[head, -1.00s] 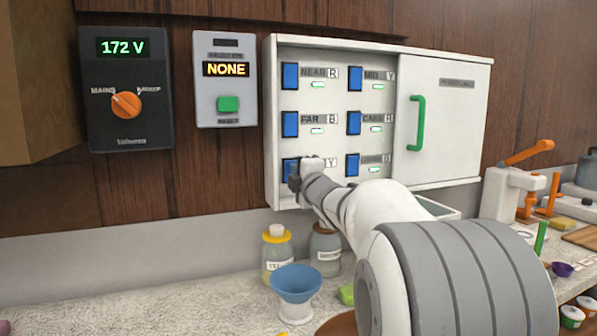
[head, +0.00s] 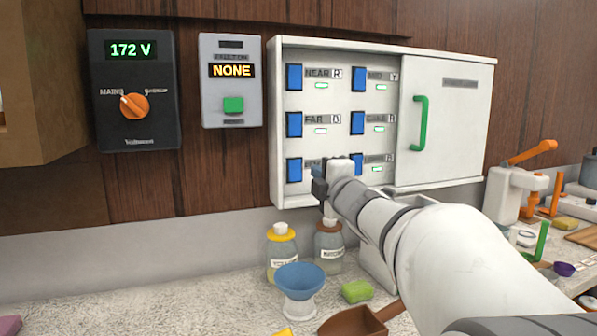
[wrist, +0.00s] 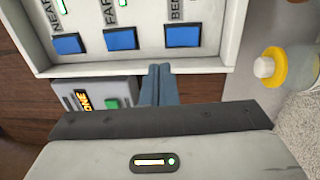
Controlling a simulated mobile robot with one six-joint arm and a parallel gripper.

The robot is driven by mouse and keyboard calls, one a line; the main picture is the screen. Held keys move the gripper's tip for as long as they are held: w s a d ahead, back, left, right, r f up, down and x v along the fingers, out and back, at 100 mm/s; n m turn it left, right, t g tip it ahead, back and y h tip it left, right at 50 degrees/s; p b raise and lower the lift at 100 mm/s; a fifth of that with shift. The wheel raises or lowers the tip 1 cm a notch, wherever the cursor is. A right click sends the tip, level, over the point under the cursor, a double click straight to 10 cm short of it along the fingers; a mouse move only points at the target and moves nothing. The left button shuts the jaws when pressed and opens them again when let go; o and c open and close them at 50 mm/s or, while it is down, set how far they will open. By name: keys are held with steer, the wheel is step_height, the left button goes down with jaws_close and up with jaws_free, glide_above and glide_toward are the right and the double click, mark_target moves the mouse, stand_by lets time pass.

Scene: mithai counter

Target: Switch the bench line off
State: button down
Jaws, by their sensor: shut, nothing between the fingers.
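The bench switch is the blue rocker (head: 294,170) at the lower left of the open switch panel (head: 340,52). In the wrist view the same bench switch (wrist: 183,36) sits beside the letters "BEN". The rest of its label and its indicator are hidden behind my gripper in the head view. My gripper (head: 319,186) is shut and empty, just right of and below the bench switch in the head view. In the wrist view my gripper's fingertips (wrist: 158,70) are together by the panel's edge, apart from the switch in the picture.
Other blue switches, near (head: 294,77) and far (head: 294,124), stand above with lit indicators. A voltage dial box (head: 135,90) reads 172 V. A fault box (head: 232,105) reads NONE. A green-handled sliding door (head: 450,130) covers the panel's right.

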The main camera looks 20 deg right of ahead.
steer(key=shift+s+r, duration=0.1)
steer(key=shift+s, duration=1.15)
steer(key=s+a+f+m+g+h+p, duration=0.35)
steer(key=s+f+m+g+p, duration=0.5)
steer(key=f+m, duration=0.4)
steer(key=s+a+f+m+g+y+p, duration=0.1)
steer(key=s+a+f+m+g, duration=0.1)
steer(key=s, duration=0.5)
steer(key=s+a+f+m+g+y+p, duration=0.2)
steer(key=s+a+f+m+g, duration=0.1)
steer(key=s+a+f+g, duration=0.2)
steer(key=s+a+g, duration=0.1)
steer(key=s+a, duration=0.1)
steer(key=s, duration=0.1)
steer(key=shift+s+m, duration=0.3)
steer(key=shift+m, duration=0.05)
